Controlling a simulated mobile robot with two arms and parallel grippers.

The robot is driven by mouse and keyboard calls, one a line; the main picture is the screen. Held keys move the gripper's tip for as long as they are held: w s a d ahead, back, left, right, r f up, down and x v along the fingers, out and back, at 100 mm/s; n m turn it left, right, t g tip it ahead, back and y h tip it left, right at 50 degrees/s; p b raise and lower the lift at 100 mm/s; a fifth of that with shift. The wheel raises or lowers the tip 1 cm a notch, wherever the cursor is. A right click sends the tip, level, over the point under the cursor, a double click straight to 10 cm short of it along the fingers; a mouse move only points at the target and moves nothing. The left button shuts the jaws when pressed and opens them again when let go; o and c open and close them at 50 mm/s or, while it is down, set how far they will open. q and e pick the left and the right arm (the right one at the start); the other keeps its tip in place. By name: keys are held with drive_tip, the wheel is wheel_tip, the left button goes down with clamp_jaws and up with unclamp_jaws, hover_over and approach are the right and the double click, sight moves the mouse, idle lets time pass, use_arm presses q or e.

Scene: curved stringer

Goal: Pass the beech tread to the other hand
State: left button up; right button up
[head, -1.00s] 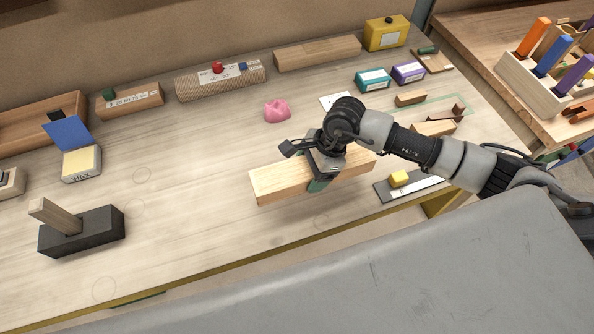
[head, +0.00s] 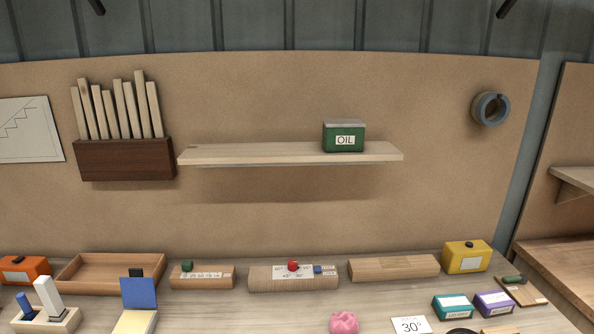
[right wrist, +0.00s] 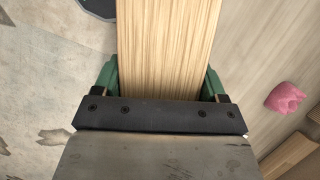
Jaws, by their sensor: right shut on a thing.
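The beech tread (right wrist: 165,40), a pale board with straight grain, fills the middle of the right wrist view. My right gripper (right wrist: 160,82) is shut on it, with a green finger against each long side. The tread's far end runs out of the top of that view, and its near end is hidden behind the gripper body. The head view now looks up at the wall, so the tread is out of its sight. My left gripper shows in neither view.
A wall shelf (head: 230,154) carries a green oil tin (head: 343,137). Along the bench back stand a wooden tray (head: 75,287), wooden blocks (head: 393,268) and a yellow box (head: 466,257). A pink lump (head: 343,322) also shows in the right wrist view (right wrist: 284,98).

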drive_tip(key=n, duration=0.2)
drive_tip(key=r+n+g+h, duration=0.1)
drive_tip(key=n, duration=0.1)
drive_tip(key=w+r+n, duration=0.1)
drive_tip(key=n, duration=0.2)
drive_tip(key=shift+a+r+g+h, duration=0.1)
drive_tip(key=shift+g+h, duration=0.3)
drive_tip(key=n, duration=0.1)
drive_tip(key=r+n+h, duration=0.1)
drive_tip(key=n, duration=0.1)
drive_tip(key=shift+w+r+n+g, duration=0.1)
drive_tip(key=shift+r+n+g, duration=0.05)
drive_tip(key=shift+n+g, duration=0.15)
drive_tip(key=n, duration=0.1)
drive_tip(key=r+n+h, duration=0.1)
drive_tip(key=n, duration=0.1)
drive_tip(key=shift+w+d+r, duration=0.1)
drive_tip(key=shift+d, duration=0.15)
drive_tip(key=shift+a, duration=0.1)
